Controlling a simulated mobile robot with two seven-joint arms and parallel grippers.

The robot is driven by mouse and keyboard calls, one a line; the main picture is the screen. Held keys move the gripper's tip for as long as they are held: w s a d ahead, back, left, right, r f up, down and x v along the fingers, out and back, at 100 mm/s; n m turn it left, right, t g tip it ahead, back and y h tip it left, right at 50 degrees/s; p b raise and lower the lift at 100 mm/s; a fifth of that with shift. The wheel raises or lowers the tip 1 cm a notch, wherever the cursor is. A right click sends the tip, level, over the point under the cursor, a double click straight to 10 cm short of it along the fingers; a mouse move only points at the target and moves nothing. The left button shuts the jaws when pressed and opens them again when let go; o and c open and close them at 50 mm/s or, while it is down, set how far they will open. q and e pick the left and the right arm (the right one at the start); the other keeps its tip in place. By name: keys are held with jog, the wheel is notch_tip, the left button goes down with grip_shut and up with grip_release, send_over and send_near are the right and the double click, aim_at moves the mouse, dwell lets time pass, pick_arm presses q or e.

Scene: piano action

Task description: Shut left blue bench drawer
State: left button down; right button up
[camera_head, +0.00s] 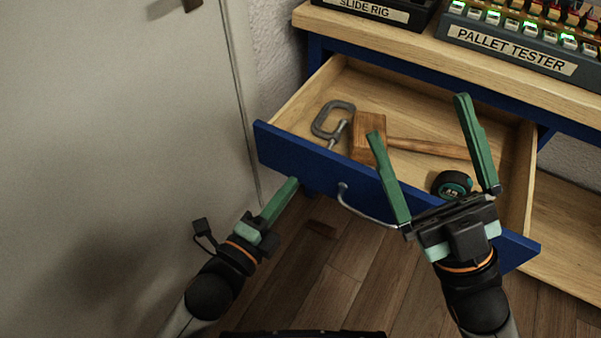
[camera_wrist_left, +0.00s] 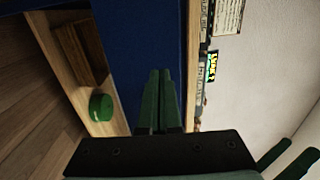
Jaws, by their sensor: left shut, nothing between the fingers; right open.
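The left blue bench drawer (camera_head: 300,155) is pulled well out, its pale wooden inside showing in the head view. Its blue front has a curved metal handle (camera_head: 362,212). My left gripper (camera_head: 294,182) is shut and empty, its tips by the left part of the drawer front; I cannot tell whether they touch it. In the left wrist view its closed fingers (camera_wrist_left: 159,75) lie before a blue panel (camera_wrist_left: 140,30). My right gripper (camera_head: 419,116) is open, its fingers spread over the drawer's front edge, hiding part of the front and inside.
The drawer holds a grey clamp (camera_head: 326,121), a wooden mallet (camera_head: 369,128) and a tape measure (camera_head: 452,184). A pallet tester (camera_head: 515,50) and slide rig (camera_head: 372,10) stand on the bench top (camera_head: 440,55). A pale door (camera_head: 110,120) is close on the left.

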aim_at(309, 161)
pick_arm(q)
jog(key=b+x, duration=0.1)
jog(key=x, duration=0.4)
jog(key=shift+b, duration=0.4)
pick_arm(e)
notch_tip(309, 161, down, 2)
jog(key=shift+a+f, duration=0.1)
pick_arm(q)
jog(key=shift+w, duration=0.1)
